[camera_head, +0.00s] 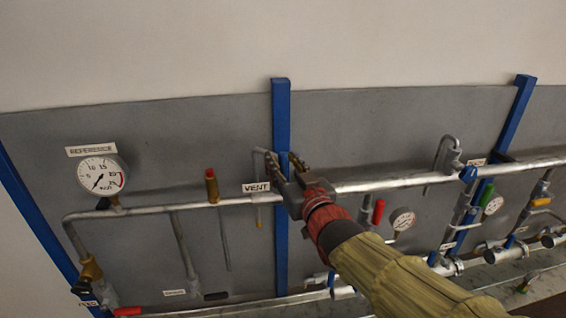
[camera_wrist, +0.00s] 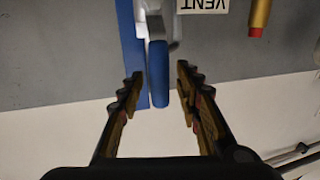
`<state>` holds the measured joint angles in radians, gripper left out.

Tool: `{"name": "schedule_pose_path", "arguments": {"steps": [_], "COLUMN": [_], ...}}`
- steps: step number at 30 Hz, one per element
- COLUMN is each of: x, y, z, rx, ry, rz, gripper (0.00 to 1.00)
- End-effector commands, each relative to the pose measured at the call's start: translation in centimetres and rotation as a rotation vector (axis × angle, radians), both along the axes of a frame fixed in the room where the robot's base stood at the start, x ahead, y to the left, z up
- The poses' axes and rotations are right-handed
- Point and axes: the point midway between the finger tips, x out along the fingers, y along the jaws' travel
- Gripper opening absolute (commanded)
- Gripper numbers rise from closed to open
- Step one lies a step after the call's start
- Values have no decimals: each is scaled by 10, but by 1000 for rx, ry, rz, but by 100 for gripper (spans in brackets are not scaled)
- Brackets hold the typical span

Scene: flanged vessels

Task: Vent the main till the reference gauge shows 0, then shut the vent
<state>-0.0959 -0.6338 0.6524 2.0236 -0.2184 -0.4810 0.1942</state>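The round white reference gauge (camera_head: 101,175) is at the left under its REFERENCE label (camera_head: 91,147). Its dark needle seems to point to the lower left, near the low end; the exact reading is too small to tell. The VENT label (camera_head: 256,188) hangs on the main pipe (camera_head: 160,209); it also shows upside down in the wrist view (camera_wrist: 203,5). A blue vent handle (camera_wrist: 159,75) lies between the fingers of my gripper (camera_wrist: 157,80), with gaps on both sides. My gripper (camera_head: 283,160) is open at the pipe by the blue post and hides most of the valve in the head view.
A brass fitting with a red top (camera_head: 212,186) stands on the pipe left of VENT. A blue upright post (camera_head: 281,110) stands beside my gripper.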

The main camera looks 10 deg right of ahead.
Motion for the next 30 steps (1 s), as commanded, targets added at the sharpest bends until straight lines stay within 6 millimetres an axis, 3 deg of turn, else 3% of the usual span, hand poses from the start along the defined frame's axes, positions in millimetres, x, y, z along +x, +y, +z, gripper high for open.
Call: {"name": "schedule_pose_path", "arguments": {"steps": [4, 22, 30], "x": [0, 0, 0], "y": [0, 0, 0], "z": [0, 0, 0], "rx": [0, 0, 0], "ry": [0, 0, 0], "rz": [0, 0, 0], "gripper": [34, 0, 0]}}
